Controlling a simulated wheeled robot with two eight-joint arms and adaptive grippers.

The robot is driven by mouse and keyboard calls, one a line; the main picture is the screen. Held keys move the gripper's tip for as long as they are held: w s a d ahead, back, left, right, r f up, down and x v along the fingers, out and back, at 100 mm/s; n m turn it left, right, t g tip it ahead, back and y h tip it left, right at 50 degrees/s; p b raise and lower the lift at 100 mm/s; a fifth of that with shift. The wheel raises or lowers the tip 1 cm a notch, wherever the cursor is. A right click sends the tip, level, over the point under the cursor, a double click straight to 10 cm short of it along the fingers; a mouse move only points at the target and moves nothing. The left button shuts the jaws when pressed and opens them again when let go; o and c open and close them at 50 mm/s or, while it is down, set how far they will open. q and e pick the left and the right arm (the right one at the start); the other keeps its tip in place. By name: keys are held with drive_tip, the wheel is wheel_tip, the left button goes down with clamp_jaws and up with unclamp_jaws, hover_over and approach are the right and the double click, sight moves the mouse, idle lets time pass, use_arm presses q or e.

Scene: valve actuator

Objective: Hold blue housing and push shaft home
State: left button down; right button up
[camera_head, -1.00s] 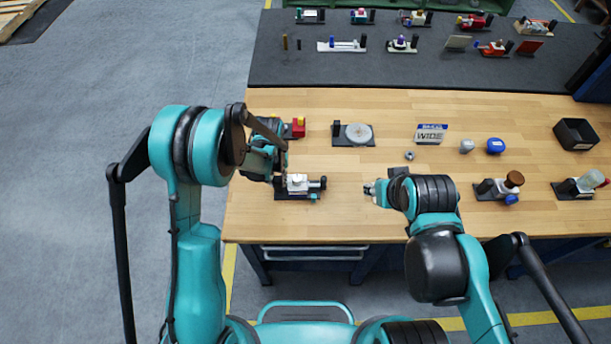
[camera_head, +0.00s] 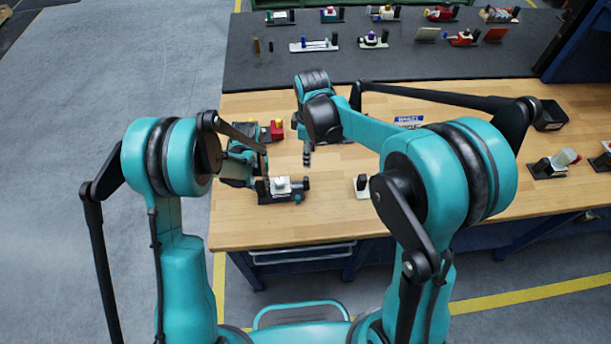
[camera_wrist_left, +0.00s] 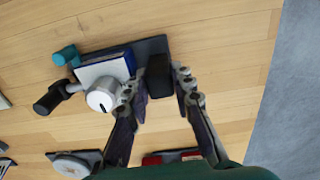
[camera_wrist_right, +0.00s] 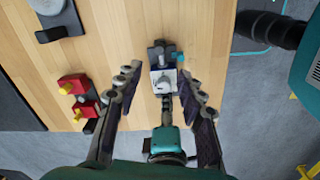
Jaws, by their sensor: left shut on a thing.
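The blue and white housing (camera_head: 282,186) sits on a dark base near the table's front left; a white round knob (camera_wrist_left: 103,96) is on it. A shaft with a black end (camera_wrist_left: 48,98) sticks out of one side, beside a teal peg (camera_wrist_left: 66,55). My left gripper (camera_head: 260,177) has its fingers on both sides of a black block (camera_wrist_left: 158,75) at the base's other end, beside the housing. My right gripper (camera_wrist_right: 158,82) is open and empty above the table; in the head view (camera_head: 307,160) it is behind the housing. How deep the shaft sits is unclear.
A red and yellow part (camera_head: 276,130) stands behind the left gripper. A disc on a dark plate (camera_wrist_right: 52,12) shows in the right wrist view. A black bin (camera_head: 550,115) is at the far right. My right arm hides much of the table's middle.

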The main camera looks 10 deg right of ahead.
sight(305, 178)
drive_tip(key=shift+n, duration=0.5)
drive_tip(key=f, duration=0.9)
drive_tip(key=w+a+f, duration=0.1)
drive_tip(key=f, duration=0.4)
drive_tip(key=shift+a, duration=0.1)
clamp_jaws()
